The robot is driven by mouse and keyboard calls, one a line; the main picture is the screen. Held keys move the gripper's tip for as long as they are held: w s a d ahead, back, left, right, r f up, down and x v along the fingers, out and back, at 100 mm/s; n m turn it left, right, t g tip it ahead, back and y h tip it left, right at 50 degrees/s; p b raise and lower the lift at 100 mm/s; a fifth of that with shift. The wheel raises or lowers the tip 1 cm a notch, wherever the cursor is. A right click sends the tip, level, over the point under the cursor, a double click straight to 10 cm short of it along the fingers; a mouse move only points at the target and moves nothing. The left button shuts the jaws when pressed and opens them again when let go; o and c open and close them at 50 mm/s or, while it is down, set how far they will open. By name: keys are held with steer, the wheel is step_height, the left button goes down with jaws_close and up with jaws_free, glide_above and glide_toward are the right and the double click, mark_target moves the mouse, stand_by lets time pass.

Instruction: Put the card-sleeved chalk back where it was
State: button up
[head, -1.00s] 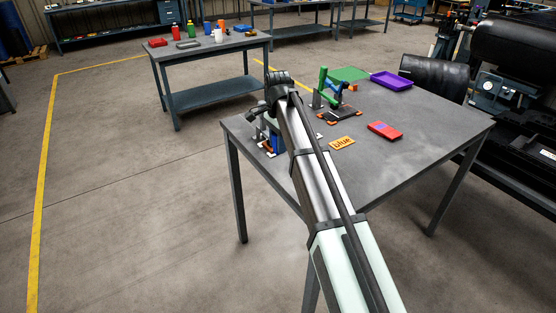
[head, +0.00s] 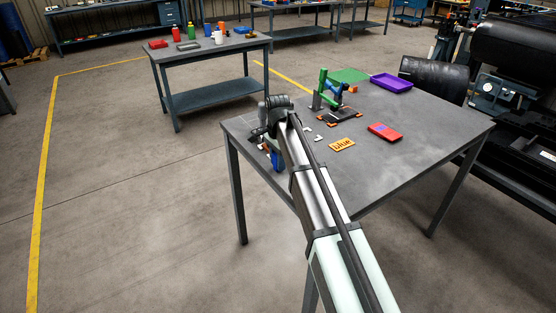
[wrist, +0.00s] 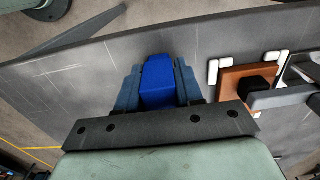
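A blue block (wrist: 158,82) sits between the two blue-grey fingers of my gripper (wrist: 158,88) in the wrist view, with a finger against each side. In the head view the blue block (head: 276,160) shows low at the table's left front edge, partly behind my arm. No card sleeve or lettering shows on it, so I cannot tell whether it is the chalk. An orange square piece (wrist: 240,88) with a black block on it lies to the right of my gripper, among white corner marks. My gripper's fingertips are mostly hidden in the head view.
White corner marks (head: 318,138) lie near my arm. The right front of the table is clear.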

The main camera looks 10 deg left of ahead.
steer(key=o, duration=0.4)
steer(key=shift+o, duration=0.2)
step_height(320, 180, up, 12)
steer(key=shift+r, duration=0.2)
stand_by(0.3)
